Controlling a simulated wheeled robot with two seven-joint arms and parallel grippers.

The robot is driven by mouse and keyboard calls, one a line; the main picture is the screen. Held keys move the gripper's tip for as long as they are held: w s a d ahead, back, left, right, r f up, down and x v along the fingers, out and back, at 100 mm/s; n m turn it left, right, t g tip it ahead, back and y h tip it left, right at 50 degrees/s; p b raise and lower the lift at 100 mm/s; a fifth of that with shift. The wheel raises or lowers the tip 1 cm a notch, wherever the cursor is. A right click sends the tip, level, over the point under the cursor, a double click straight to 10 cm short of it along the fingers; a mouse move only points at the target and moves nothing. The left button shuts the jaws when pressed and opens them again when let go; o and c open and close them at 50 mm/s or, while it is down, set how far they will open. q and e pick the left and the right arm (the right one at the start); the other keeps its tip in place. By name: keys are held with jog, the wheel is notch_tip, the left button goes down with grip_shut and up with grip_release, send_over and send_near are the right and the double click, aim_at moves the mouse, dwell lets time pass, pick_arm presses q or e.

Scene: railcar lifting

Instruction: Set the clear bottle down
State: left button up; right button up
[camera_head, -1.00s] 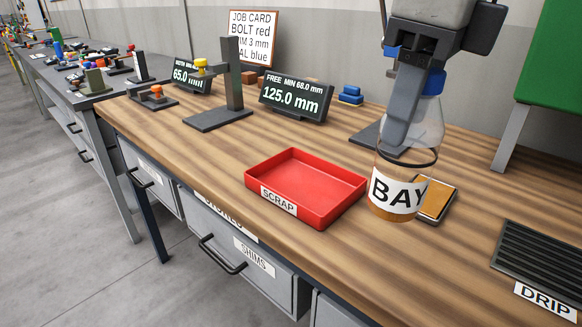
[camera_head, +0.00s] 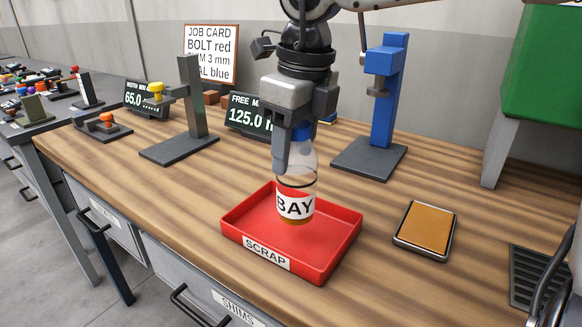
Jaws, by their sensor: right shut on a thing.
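The clear bottle (camera_head: 302,165) has a blue cap, a dark ring and a white label reading BAY, with a little amber liquid at its base. My right gripper (camera_head: 293,145) comes down from above and is shut on the bottle at its neck and cap. The bottle is about upright, and its base shows within the outline of the red SCRAP tray (camera_head: 235,242). I cannot tell whether the base touches the tray floor or hangs just above it. My left gripper is not in view.
A framed tan pad (camera_head: 426,228) lies on the wooden bench right of the tray. A blue stand (camera_head: 385,105) is behind it, and a dark DRIP grate (camera_head: 528,272) is at the right. A grey stand (camera_head: 192,105) and display (camera_head: 248,116) stand behind left. Bare bench separates tray and pad.

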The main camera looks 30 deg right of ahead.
aim_at(291, 171)
jog(key=shift+w+d+f, duration=0.25)
jog(key=shift+w+f, duration=0.45)
jog(key=shift+f, duration=1.75)
jog(key=shift+f, duration=0.2)
jog(key=o, duration=1.3)
jog(key=shift+c, duration=0.2)
jog(key=shift+r, duration=0.15)
jog(key=r, duration=0.8)
jog(key=s+r, duration=0.1)
jog(key=r, duration=0.3)
jog(key=shift+s+d+p, duration=0.1)
jog(key=shift+d+p, duration=0.2)
jog(key=shift+p, duration=0.05)
